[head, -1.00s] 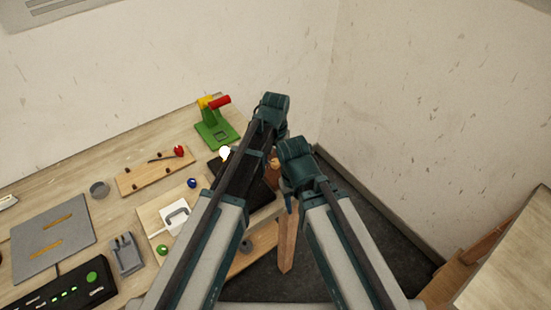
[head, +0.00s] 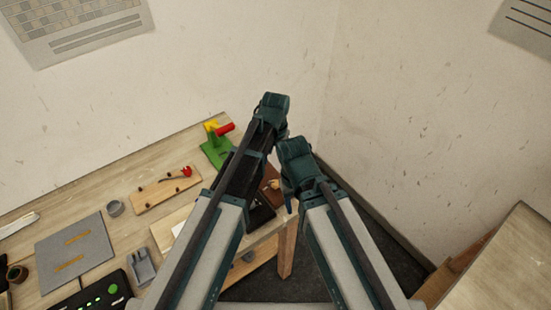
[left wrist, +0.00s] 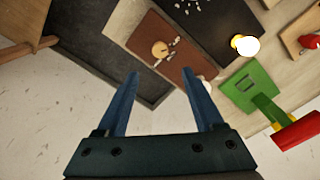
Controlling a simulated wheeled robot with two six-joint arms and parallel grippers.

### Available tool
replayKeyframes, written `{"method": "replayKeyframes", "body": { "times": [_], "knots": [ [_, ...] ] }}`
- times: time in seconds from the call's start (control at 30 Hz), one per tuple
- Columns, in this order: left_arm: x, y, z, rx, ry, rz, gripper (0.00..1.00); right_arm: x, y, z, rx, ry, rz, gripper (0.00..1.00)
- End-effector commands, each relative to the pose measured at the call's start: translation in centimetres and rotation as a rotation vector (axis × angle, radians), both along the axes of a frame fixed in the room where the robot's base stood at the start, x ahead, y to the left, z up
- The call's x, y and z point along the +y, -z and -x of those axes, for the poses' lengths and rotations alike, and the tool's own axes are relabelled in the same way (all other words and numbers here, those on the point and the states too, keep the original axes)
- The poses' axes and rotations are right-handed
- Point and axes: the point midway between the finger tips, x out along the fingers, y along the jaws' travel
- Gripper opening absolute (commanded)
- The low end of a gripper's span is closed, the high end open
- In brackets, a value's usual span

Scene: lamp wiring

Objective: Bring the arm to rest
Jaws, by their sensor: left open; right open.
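My left gripper (head: 272,106) is at the end of the left arm, high in the middle of the head view. In the left wrist view its two blue fingers (left wrist: 166,88) are apart with nothing between them. My right gripper (head: 296,160) is lower and just right of it; its jaws are hard to make out, and I see nothing held. A lit bulb (left wrist: 245,44) shows in the left wrist view, apart from the fingers; my left arm seems to hide it in the head view.
Walls rise behind and right. Another wooden surface (head: 505,265) is at lower right.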

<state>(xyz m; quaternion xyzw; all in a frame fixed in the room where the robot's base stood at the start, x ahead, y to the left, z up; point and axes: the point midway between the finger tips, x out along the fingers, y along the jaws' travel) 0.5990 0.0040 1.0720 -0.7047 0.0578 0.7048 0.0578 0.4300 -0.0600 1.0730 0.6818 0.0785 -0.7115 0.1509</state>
Motion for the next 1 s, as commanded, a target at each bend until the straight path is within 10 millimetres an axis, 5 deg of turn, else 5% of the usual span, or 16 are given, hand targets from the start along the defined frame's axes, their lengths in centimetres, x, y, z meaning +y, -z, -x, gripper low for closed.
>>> {"method": "replayKeyframes", "body": {
  "times": [0.13,0.53,0.8,1.0],
  "knots": [
    [0.0,-1.8,0.0,0.000,0.000,0.000,0.69,0.0,-1.8,0.0,0.000,0.004,-0.001,0.50],
    [0.1,-1.4,0.5,0.001,0.003,-0.002,0.69,0.0,-1.4,0.0,0.000,0.005,-0.001,0.50],
    [3.6,4.9,11.2,0.018,0.088,-0.061,0.69,0.0,4.9,0.0,-0.002,0.010,0.002,0.50],
    [5.5,7.3,16.3,0.031,0.141,-0.097,0.69,-0.1,7.4,0.0,-0.003,0.013,0.004,0.50]
  ]
}}
